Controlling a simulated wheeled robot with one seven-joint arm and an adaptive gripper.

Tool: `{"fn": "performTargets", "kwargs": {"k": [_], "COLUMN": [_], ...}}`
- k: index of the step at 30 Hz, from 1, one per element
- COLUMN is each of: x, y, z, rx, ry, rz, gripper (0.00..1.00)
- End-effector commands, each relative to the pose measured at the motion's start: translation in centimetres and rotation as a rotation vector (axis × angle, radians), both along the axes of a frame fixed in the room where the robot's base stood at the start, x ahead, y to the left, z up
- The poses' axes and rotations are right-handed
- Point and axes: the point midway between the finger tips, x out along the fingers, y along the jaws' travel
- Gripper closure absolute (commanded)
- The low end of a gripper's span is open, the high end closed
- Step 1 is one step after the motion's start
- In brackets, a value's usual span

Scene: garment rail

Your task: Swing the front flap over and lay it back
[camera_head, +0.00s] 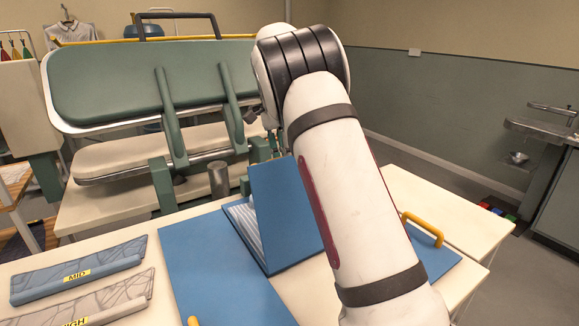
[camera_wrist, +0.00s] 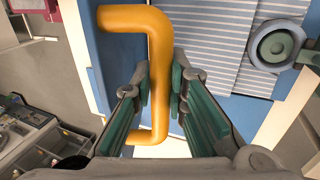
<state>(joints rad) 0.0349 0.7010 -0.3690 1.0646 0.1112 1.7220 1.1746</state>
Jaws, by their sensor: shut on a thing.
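A blue flap (camera_head: 284,212) stands tilted up from the folding board in the head view. Striped folded cloth (camera_head: 243,226) shows beside and under it, and also in the wrist view (camera_wrist: 213,60). In the wrist view my gripper (camera_wrist: 163,82) is shut on a yellow-orange bar handle (camera_wrist: 128,18), with the bar between its green-padded fingers. A blue panel edge (camera_wrist: 120,65) lies behind the handle. In the head view my arm hides the gripper and the held handle.
A flat blue panel (camera_head: 205,265) lies left on the pale table (camera_head: 125,262). Another yellow handle (camera_head: 424,229) stands at the right. Grey-blue boards marked MID (camera_head: 75,273) and HIGH (camera_head: 90,304) lie at left. A green padded press (camera_head: 120,85) and a grey post (camera_head: 218,178) stand behind.

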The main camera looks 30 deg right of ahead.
Motion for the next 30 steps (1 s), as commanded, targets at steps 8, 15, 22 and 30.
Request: {"fn": "performTargets", "kwargs": {"k": [8,15,22,30], "x": [2.2,3.2,3.6,3.6], "y": [0.1,0.1,0.1,0.1], "z": [-1.0,-1.5,-1.6,-1.6], "rx": [-0.002,-0.004,-0.005,-0.005], "ry": [0.073,0.115,0.131,0.134], "rz": [0.004,0.003,0.002,0.002], "gripper": [1.00,1.00,1.00,1.00]}}
